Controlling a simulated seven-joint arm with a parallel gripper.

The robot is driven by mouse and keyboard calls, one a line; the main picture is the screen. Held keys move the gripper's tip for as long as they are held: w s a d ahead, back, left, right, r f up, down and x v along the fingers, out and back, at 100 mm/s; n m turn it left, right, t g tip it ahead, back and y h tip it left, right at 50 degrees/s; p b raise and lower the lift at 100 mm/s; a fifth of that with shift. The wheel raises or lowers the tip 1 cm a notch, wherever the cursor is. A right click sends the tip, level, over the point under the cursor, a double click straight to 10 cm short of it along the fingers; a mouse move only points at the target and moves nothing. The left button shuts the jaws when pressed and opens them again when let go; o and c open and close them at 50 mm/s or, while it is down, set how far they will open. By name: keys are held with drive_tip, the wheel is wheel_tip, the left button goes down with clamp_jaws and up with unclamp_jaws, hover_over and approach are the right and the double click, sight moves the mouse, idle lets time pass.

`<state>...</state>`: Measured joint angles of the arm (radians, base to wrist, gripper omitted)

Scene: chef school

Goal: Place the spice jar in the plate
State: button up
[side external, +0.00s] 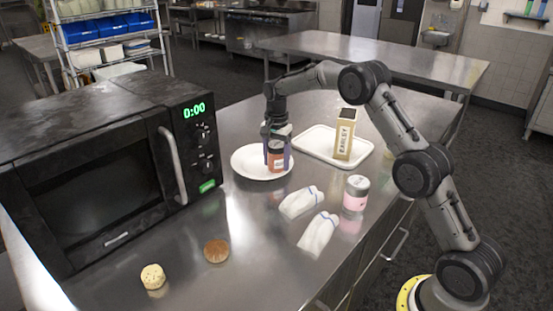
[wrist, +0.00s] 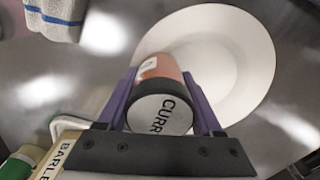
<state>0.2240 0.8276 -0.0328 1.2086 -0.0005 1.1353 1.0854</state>
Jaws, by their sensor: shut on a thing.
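The spice jar (side external: 276,157) is reddish-orange with a dark lid. In the wrist view the jar (wrist: 158,68) shows a white label on its lid reading "CURR". My gripper (side external: 277,153) is shut on the jar, with a purple finger on each side of it; the fingers also show in the wrist view (wrist: 165,100). The white round plate (side external: 247,166) lies on the steel counter. The jar is upright over the right part of the plate in the side view. I cannot tell whether its base touches the plate.
A black microwave (side external: 100,170) stands at the left. A white tray (side external: 318,145) holding a tan "BARLEY" box (side external: 344,135) is right of the plate. Two white cloths (side external: 318,234), a pink-labelled can (side external: 355,194), a brown bun (side external: 216,250) and a pale speckled item (side external: 153,277) lie nearer.

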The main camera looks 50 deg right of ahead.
drive_tip(key=o, duration=1.5)
drive_tip(key=shift+f, duration=0.25)
drive_tip(key=shift+c, duration=0.2)
wheel_tip(320, 180, up, 12)
drive_tip(key=shift+r, duration=0.1)
drive_tip(key=shift+s+r, duration=0.1)
drive_tip(key=shift+r, duration=0.6)
drive_tip(key=s+a+r+n+t, duration=0.2)
drive_tip(key=s+a+r+n, duration=0.25)
drive_tip(key=s, duration=0.45)
drive_tip(key=s+a+r+n+t, duration=0.1)
drive_tip(key=s+a+r+n, duration=0.25)
drive_tip(key=s+r, duration=0.45)
drive_tip(key=s+a+f+n+t, duration=0.1)
drive_tip(key=s+f+n, duration=0.1)
drive_tip(key=s, duration=0.5)
drive_tip(key=s+a+f+n, duration=0.2)
drive_tip(key=s+f, duration=0.2)
drive_tip(key=s, duration=0.3)
drive_tip(key=s+a+f+n+t, duration=0.1)
drive_tip(key=s+f+n, duration=0.2)
drive_tip(key=s, duration=0.4)
drive_tip(key=shift+s+a+f+t, duration=0.2)
drive_tip(key=shift+a+f+t, duration=0.1)
drive_tip(key=shift+f, duration=0.3)
